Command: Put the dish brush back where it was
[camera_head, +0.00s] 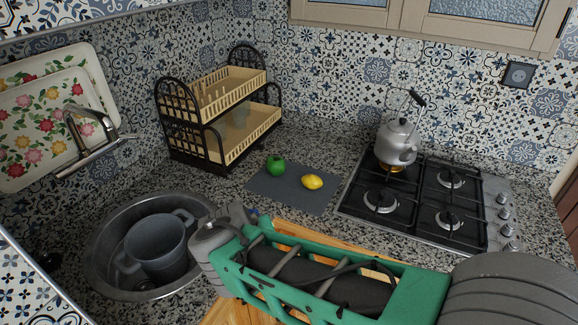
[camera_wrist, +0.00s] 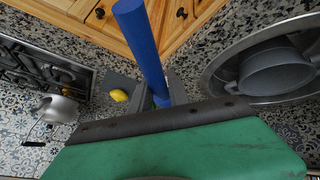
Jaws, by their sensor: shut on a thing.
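The dish brush (camera_wrist: 143,45) shows in the wrist view as a long blue stick between the fingers of my gripper (camera_wrist: 163,92). My gripper is shut on it. My arm and the fingers hide the rest, and I cannot make out the bristles.
The sink (camera_head: 95,262) holds a grey pot (camera_head: 157,247). A two-tier dish rack (camera_head: 220,145) stands behind. A green apple (camera_head: 275,165) and a lemon (camera_head: 312,181) lie on the mat (camera_head: 290,193). A kettle (camera_head: 396,141) stands on the hob (camera_head: 420,215). A floral tray (camera_head: 50,120) leans behind the tap (camera_head: 95,155).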

